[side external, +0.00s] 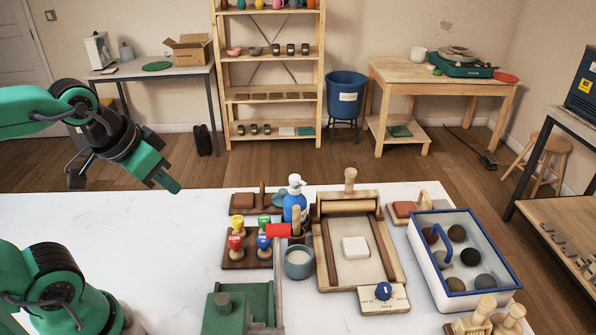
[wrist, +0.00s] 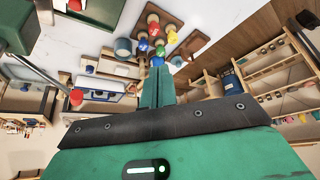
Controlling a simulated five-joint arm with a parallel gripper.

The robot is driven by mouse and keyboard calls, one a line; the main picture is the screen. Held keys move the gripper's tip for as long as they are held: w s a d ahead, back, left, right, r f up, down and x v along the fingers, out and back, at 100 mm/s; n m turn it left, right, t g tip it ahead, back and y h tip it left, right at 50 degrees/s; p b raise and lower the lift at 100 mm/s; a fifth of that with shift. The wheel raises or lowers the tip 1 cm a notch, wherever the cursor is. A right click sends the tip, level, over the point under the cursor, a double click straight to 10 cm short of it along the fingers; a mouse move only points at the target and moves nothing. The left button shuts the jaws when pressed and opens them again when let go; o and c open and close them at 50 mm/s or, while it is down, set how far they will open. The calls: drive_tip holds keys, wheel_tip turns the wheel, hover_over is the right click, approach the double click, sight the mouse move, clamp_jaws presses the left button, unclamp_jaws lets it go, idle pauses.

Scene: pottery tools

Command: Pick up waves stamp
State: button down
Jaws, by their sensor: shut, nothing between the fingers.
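A wooden stamp rack (side external: 247,263) stands on the white table and holds stamps with coloured tops. They are a yellow stamp (side external: 237,222), a green stamp (side external: 264,222), a red stamp (side external: 234,243) and a blue stamp (side external: 263,242). I cannot tell which one bears waves, as the labels are too small to read. My gripper (side external: 173,187) is shut and empty, above the table to the left of the rack and apart from it. In the wrist view the shut green fingers (wrist: 158,78) point toward the coloured stamps (wrist: 155,38).
A wooden slab roller (side external: 323,258) and a blue-rimmed tray (side external: 432,285) lie further right. The table's left part is clear.

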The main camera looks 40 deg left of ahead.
drive_tip(key=c, duration=1)
unclamp_jaws()
drive_tip(key=shift+w, duration=0.1)
drive_tip(key=m+g, duration=0.2)
drive_tip(key=g, duration=0.4)
hover_over(264, 219)
wheel_tip(264, 219, down, 13)
drive_tip(key=shift+f, duration=0.4)
drive_tip(key=shift+f, duration=0.1)
drive_tip(key=shift+f, duration=1.2)
